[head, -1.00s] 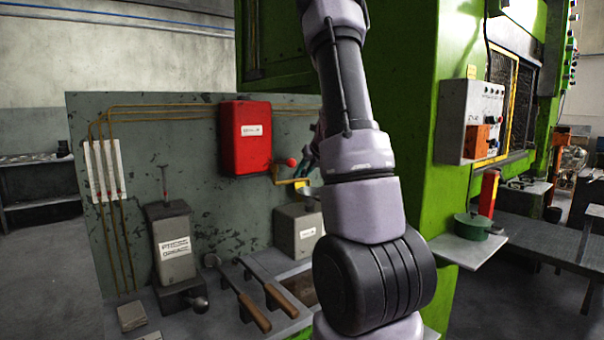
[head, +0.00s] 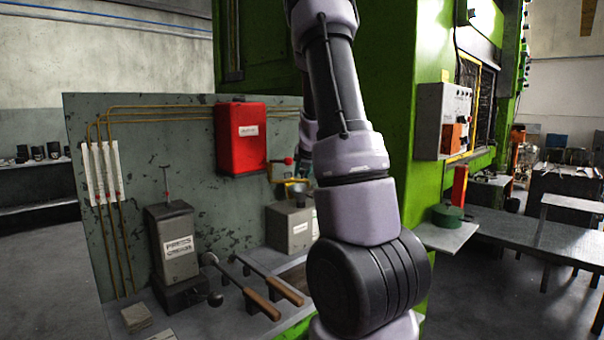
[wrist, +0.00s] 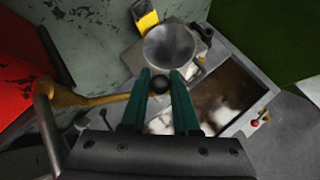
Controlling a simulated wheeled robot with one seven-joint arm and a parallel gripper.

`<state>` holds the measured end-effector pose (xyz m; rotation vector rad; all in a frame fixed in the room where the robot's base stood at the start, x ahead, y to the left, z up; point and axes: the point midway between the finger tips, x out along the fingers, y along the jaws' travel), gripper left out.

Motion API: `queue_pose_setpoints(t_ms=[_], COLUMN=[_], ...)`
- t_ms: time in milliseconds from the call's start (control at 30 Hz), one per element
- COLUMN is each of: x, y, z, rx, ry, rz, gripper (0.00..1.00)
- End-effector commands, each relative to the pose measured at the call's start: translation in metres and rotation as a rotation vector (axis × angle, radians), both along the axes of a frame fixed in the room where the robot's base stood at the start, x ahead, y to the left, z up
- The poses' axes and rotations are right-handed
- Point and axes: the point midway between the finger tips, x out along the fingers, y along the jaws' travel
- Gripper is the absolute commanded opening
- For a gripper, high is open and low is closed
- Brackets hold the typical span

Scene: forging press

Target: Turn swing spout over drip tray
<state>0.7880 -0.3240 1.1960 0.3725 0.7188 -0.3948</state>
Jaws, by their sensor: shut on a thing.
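The brass swing spout (wrist: 112,98) runs in from the left in the wrist view, below the red box (head: 241,138). A black ball knob (wrist: 158,83) sits at its right end. My gripper (wrist: 160,80) has its two teal fingers closed around this end; the fingers hide part of it. A metal funnel (wrist: 170,46) lies just beyond the fingertips. A rectangular tray with brown and white contents, apparently the drip tray (wrist: 268,88), lies below and to the right of the spout. In the head view my arm hides most of the tray.
A grey labelled box (head: 289,228) stands beside the tray. Two wooden-handled tools (head: 262,304) lie on the bench, with a lever unit (head: 174,248) to their left. The green press (head: 432,60) rises to the right.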

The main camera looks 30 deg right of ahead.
Motion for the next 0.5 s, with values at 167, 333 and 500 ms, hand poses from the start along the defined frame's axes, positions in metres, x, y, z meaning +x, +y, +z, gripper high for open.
queue_pose_setpoints(t_ms=[167,333,500], x=[0.0000,0.0000,0.0000], y=[-0.0004,-0.0004,-0.0002], z=[0.0004,0.0004,0.0004], rx=[0.001,0.000,0.000], ry=[-0.002,-0.001,0.000], rz=[-0.005,-0.004,-0.003], gripper=[0.00,0.00,0.59])
